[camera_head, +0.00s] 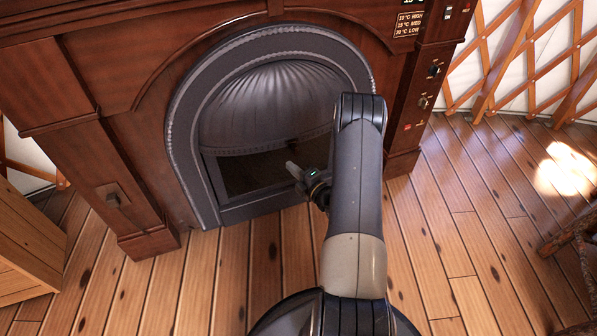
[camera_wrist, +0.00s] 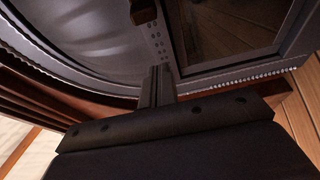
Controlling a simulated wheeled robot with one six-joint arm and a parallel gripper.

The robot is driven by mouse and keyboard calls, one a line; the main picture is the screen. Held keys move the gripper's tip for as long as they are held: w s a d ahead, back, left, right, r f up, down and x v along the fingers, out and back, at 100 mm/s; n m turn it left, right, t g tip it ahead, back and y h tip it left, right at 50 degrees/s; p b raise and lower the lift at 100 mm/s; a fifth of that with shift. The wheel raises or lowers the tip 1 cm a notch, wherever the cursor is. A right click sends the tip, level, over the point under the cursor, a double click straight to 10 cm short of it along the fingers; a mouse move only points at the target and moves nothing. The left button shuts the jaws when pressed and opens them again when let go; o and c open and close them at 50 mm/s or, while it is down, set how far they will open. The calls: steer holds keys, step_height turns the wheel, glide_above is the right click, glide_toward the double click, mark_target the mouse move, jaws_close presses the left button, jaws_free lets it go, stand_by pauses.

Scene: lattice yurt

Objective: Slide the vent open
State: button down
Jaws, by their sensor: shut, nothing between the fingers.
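A small dark slider knob (camera_head: 113,199) on a brownish plate sits low on the left pillar of the wooden fireplace; it may be the vent control, but I cannot tell for sure. My gripper (camera_head: 292,168) is in front of the fireplace's glass opening, well to the right of that knob, with its tip pointing left and up. In the wrist view my gripper (camera_wrist: 157,84) is shut and empty, with the grey arched frame and dark glass beyond it. The knob does not show in the wrist view.
The fireplace's grey arched surround (camera_head: 185,150) has a ribbed metal hood (camera_head: 270,105) above dark glass (camera_head: 250,172). The right pillar carries switches (camera_head: 435,70) and a temperature label (camera_head: 408,24). A wooden box (camera_head: 25,250) stands at left.

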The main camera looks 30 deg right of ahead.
mark_target(293, 146)
steer(key=b+x, duration=0.1)
steer(key=x, duration=0.5)
steer(key=shift+s+d+b, duration=0.2)
steer(key=shift+d, duration=0.8)
steer(key=shift+s+d+b, duration=0.2)
steer(key=shift+s+d, duration=0.05)
steer(key=shift+d, duration=0.8)
steer(key=shift+s+d, duration=0.15)
steer(key=shift+d, duration=1.3)
